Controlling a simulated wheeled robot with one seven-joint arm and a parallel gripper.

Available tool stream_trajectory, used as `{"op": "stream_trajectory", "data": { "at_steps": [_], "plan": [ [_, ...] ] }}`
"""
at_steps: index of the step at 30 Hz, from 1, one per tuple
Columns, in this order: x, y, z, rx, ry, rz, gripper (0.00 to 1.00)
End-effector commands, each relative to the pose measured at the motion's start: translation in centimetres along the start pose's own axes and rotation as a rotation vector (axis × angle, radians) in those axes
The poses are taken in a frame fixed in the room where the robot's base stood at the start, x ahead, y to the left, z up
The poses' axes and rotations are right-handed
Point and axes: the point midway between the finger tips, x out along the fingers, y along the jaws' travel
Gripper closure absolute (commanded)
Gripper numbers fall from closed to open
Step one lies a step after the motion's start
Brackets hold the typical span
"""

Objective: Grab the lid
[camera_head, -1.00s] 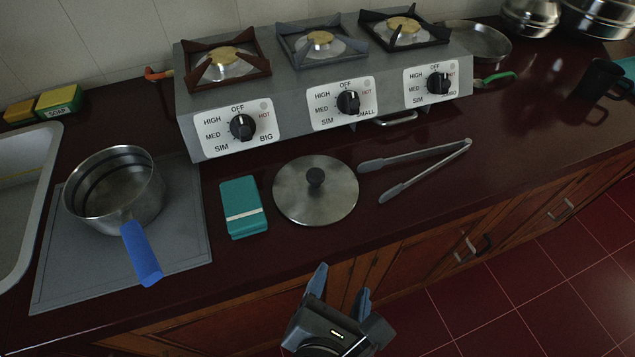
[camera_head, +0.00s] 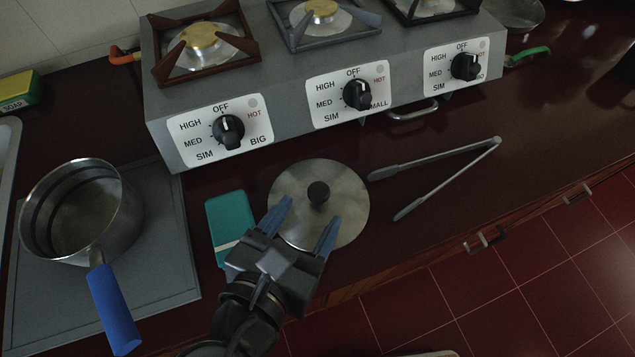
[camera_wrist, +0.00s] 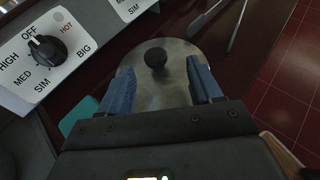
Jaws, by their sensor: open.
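The lid (camera_head: 345,205) is a round metal disc with a black knob (camera_head: 318,192), lying flat on the dark red counter in the head view. My gripper (camera_head: 308,218) is open and empty, with its two blue fingers over the near part of the lid and pointing toward the knob. In the wrist view, the lid (camera_wrist: 165,92) lies beyond and between the open fingers (camera_wrist: 158,82). Its knob (camera_wrist: 156,58) stands ahead of the fingertips, roughly midway between them. The gap between fingers and lid is hard to judge.
A teal box (camera_head: 228,218) lies close left of the lid. Tongs (camera_head: 440,172) lie to its right. A stove (camera_head: 290,70) stands behind. A pot (camera_head: 82,212) with a blue handle sits on a grey mat (camera_head: 160,255) at left. The counter's front edge is near.

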Motion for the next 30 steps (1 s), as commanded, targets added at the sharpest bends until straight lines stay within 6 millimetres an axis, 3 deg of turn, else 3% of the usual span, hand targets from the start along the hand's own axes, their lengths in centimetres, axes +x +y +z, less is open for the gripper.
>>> {"op": "stream_trajectory", "data": {
  "at_steps": [16, 26, 30],
  "plan": [
    [6.5, 0.7, -0.2, 0.001, 0.001, -0.002, 0.36],
    [7.0, 0.7, -0.2, 0.001, 0.001, 0.000, 0.37],
    [7.0, 0.7, -0.2, 0.001, 0.001, 0.000, 0.50]
  ]
}}
